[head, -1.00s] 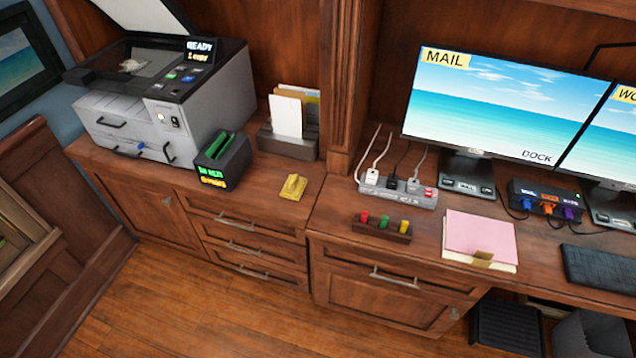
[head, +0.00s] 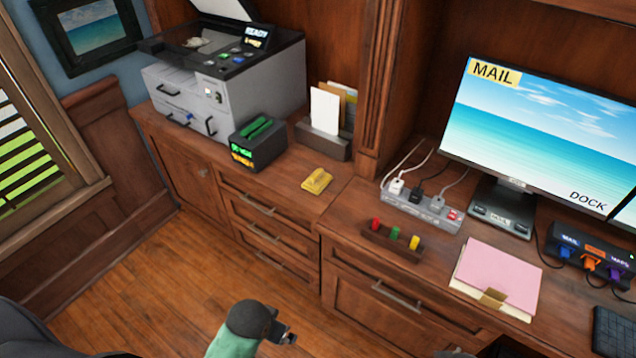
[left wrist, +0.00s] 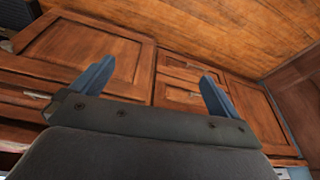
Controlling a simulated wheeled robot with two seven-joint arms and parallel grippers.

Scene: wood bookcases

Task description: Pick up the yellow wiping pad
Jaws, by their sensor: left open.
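The yellow wiping pad (head: 317,181) lies on the wooden cabinet top in the head view, near its front right corner. It has a raised grip on top. My left gripper (head: 283,334) shows low in the head view, in front of the cabinets and well below and apart from the pad. In the left wrist view its two blue-grey fingers (left wrist: 155,88) are spread wide with nothing between them. The pad does not show in that view. My right gripper is not in view.
A small black box (head: 258,146) and a grey printer (head: 225,85) stand left of the pad. A letter holder (head: 323,140) with papers stands behind it. A power strip (head: 421,208) and a peg block (head: 392,243) lie to the right. Counter around the pad is clear.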

